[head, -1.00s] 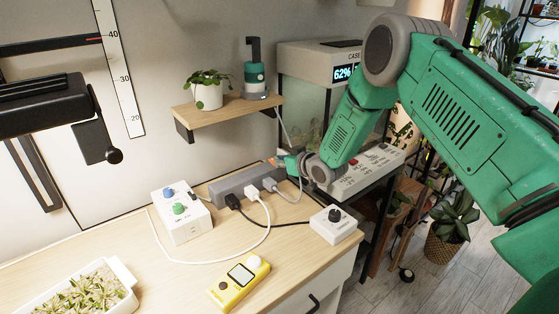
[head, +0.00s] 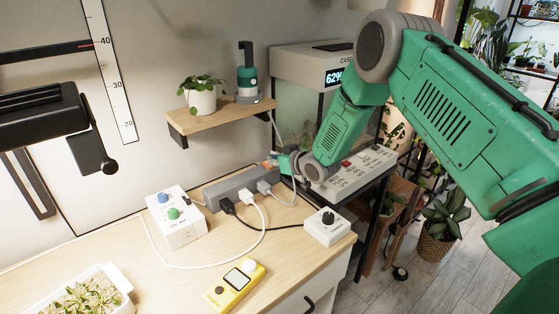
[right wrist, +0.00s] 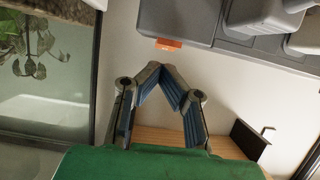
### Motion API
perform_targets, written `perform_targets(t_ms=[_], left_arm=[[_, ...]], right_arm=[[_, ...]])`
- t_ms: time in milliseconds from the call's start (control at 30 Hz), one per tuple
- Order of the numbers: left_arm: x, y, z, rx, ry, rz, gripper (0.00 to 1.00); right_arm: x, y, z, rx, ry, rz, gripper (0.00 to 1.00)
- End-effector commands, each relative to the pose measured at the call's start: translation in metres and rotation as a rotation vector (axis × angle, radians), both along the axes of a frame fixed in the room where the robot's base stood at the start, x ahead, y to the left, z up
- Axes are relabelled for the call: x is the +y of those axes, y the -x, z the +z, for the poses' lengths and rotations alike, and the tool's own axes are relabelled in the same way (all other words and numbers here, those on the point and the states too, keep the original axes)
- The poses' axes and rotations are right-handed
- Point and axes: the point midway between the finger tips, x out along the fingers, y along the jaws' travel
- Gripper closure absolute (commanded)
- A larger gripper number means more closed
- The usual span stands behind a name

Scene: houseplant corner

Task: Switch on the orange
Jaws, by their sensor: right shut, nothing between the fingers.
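The grey power strip (head: 228,187) lies at the back of the wooden desk with several plugs in it. Its orange switch (right wrist: 168,44) shows at the strip's edge in the right wrist view, and a small orange patch (head: 270,163) shows at the strip's far end in the head view. My right gripper (right wrist: 161,68) is shut and empty, its fingertips just short of the orange switch in the picture. In the head view the right gripper (head: 284,163) is small and partly hidden by my wrist. I cannot tell if it touches. My left gripper is out of view.
A white box with blue and green knobs (head: 181,232), a yellow meter (head: 236,288) and a white dial box (head: 325,229) stand on the desk. A shelf (head: 212,119) with a potted plant is above. A glass tank (head: 297,112) stands behind my right arm.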

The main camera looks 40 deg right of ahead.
Motion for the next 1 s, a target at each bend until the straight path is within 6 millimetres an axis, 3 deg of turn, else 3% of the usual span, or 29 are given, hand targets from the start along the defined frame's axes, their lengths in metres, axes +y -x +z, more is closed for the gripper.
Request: perform_targets(t_ms=[200, 400, 600, 800, 1000], left_arm=[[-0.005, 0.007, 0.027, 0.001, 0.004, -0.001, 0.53], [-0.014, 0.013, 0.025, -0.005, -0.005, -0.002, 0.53], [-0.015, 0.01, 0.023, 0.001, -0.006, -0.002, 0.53], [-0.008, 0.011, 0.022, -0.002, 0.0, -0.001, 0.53], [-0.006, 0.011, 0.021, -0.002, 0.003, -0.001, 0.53]], right_arm=[[0.005, 0.0, 0.043, -0.001, 0.003, 0.002, 1.0], [-0.01, 0.054, 0.043, -0.001, -0.009, -0.001, 1.0], [-0.01, 0.085, 0.043, 0.002, -0.005, 0.0, 1.0], [-0.004, 0.102, 0.05, -0.002, 0.001, 0.002, 1.0], [-0.004, 0.104, 0.05, -0.001, 0.002, 0.001, 1.0]])
